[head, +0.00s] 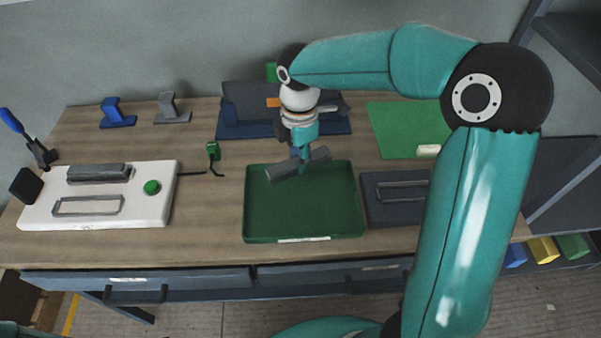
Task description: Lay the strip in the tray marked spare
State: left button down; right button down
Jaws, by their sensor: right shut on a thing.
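My right gripper (300,153) reaches in from above and is shut on a dark grey strip (283,172). The strip is held slantwise over the back part of a green tray (305,240). The gripper hides the strip's middle, and I cannot tell whether the strip touches the tray. The tray looks otherwise empty and has a white label on its front rim, too small to read. My left gripper is not in view.
A white board with a grey bar and green button (152,187) lies left. A dark panel with a handle (376,208) adjoins the tray's right side. A green mat (400,125) and a blue-based dark block (235,124) lie behind. Blue (116,114) and grey (173,109) stands are back left.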

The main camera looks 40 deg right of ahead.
jog(key=shift+f, duration=3.1)
jog(key=shift+s+f, duration=0.1)
jog(key=c, duration=0.9)
grip_release()
jog(key=shift+o, duration=0.3)
notch_tip(320, 180, up, 12)
jog(key=shift+r, duration=0.15)
